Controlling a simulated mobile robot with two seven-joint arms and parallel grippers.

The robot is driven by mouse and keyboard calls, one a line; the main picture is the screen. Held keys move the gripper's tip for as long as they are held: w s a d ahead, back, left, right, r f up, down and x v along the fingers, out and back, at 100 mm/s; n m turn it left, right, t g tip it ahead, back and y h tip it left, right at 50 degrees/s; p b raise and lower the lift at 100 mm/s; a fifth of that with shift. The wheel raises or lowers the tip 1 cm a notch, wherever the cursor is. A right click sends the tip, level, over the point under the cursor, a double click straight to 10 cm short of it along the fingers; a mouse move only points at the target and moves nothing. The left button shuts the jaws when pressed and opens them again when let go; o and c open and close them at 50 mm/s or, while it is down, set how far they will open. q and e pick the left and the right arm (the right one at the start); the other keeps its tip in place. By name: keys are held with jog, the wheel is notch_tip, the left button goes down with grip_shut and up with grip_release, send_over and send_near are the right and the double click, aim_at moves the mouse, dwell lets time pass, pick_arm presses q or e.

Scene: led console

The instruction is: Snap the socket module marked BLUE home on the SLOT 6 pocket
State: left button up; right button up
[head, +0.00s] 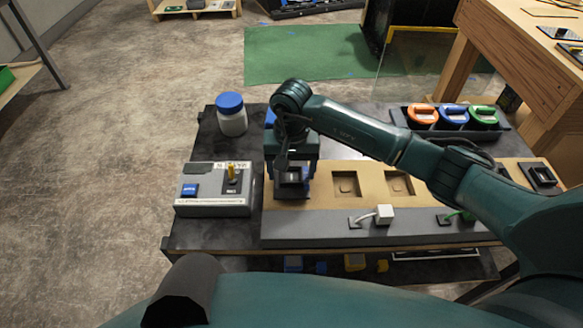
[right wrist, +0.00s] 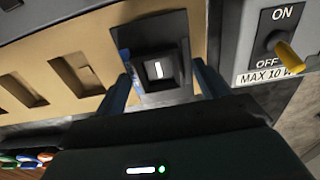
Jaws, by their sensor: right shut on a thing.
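My right gripper (head: 291,180) is over the left end of the tan pocket board (head: 320,200). It is shut on a dark square socket module (head: 290,176). In the right wrist view the module (right wrist: 158,68) sits between the two fingers, with a white mark in its middle and a blue strip beside it. It is at or just over the leftmost pocket; I cannot tell whether it is seated. Two empty pockets (head: 345,184) and (head: 398,183) lie to its right. No slot number is readable. My left gripper is not in view.
A grey switch box (head: 213,207) with a yellow toggle (head: 231,173) stands close left of the board. A blue-lidded jar (head: 231,120) is behind it. A white plug (head: 384,214) is at the board's front. A tray (head: 402,116) holds orange, blue and green-topped items.

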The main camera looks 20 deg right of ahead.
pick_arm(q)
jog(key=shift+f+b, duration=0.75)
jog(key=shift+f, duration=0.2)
pick_arm(e)
jog(key=shift+f, duration=0.7)
pick_arm(q)
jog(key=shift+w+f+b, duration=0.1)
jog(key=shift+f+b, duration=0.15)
jog(key=shift+b, duration=0.1)
pick_arm(e)
jog(key=shift+f, duration=0.3)
jog(key=o, duration=1.1)
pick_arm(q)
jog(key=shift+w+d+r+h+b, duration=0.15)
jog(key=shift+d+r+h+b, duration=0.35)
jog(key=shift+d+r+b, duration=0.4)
pick_arm(e)
notch_tip(320, 180, up, 13)
jog(key=shift+r, duration=0.15)
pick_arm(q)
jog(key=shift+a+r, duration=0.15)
